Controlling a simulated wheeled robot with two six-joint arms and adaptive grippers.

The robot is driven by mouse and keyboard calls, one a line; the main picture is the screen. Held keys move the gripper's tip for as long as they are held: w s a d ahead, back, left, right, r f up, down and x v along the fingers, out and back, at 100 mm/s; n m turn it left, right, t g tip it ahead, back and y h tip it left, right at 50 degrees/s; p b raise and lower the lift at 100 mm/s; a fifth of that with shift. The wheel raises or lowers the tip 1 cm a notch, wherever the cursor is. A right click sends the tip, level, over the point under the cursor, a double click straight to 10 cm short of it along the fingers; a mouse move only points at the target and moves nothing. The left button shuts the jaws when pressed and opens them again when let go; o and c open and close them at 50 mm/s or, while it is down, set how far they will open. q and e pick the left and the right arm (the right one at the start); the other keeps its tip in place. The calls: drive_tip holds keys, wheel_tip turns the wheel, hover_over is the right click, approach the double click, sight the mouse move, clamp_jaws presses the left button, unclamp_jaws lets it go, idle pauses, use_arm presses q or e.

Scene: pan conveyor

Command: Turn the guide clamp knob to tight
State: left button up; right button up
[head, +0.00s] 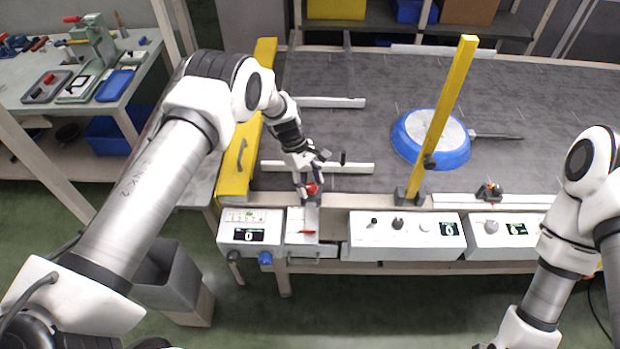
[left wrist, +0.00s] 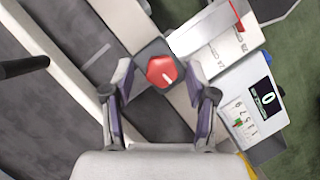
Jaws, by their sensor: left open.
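The guide clamp knob is a red knob (head: 311,189) on a dark square base at the front edge of the conveyor. In the left wrist view the knob (left wrist: 160,72) shows its top, with a white mark pointing to the lower right. My left gripper (head: 307,178) is above the knob, pointing down. In the left wrist view its open fingers (left wrist: 161,88) stand on either side of the knob, with gaps visible. Whether the fingertips reach down to the knob's level is hard to tell. My right gripper is outside the view.
A white box with a display (head: 239,234) and a light plate with a red part (head: 301,228) sit in front of the knob. White guide rails (head: 335,168) lie behind it. A blue-rimmed pan (head: 408,150) lies right, beside a yellow post (head: 446,105).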

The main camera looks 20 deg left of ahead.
use_arm(q)
drive_tip(key=shift+w+f, duration=0.1)
drive_tip(key=shift+f, duration=0.05)
drive_tip(key=shift+s+r, duration=0.25)
drive_tip(key=shift+c, duration=1.4)
drive_tip(key=shift+s+r, duration=0.1)
drive_tip(key=c, duration=0.5)
clamp_jaws()
drive_tip(key=shift+f, duration=0.2)
